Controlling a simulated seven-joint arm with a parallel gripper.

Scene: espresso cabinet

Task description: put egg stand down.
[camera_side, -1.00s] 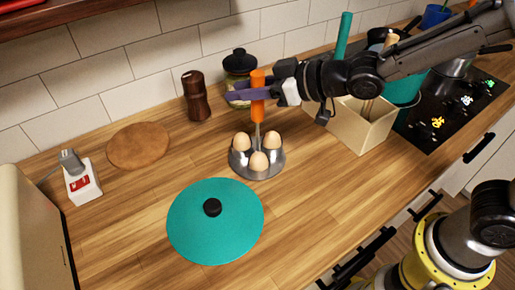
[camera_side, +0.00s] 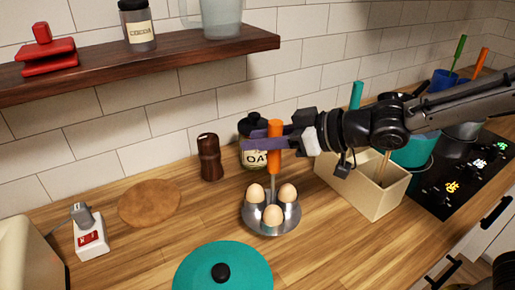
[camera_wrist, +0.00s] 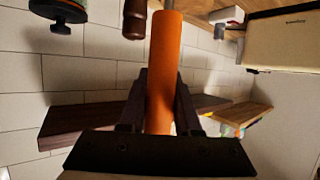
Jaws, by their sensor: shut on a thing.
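The egg stand (camera_side: 283,228) is a round metal base with a thin rod and an orange handle (camera_side: 275,136). Several brown eggs (camera_side: 273,216) sit in it. The stand is upright at the counter surface, though I cannot tell for sure whether its base touches. My gripper (camera_side: 266,142) comes in from the right and is shut on the orange handle. The wrist view shows the handle (camera_wrist: 163,60) between the two fingers; the base and eggs are hidden there.
A teal lid (camera_side: 240,262) lies in front of the stand. An oat jar (camera_side: 254,158) and a brown grinder (camera_side: 210,160) stand behind. A beige box (camera_side: 375,196) is at right. A round brown board (camera_side: 150,204) lies left. Bare counter (camera_side: 200,222) separates them.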

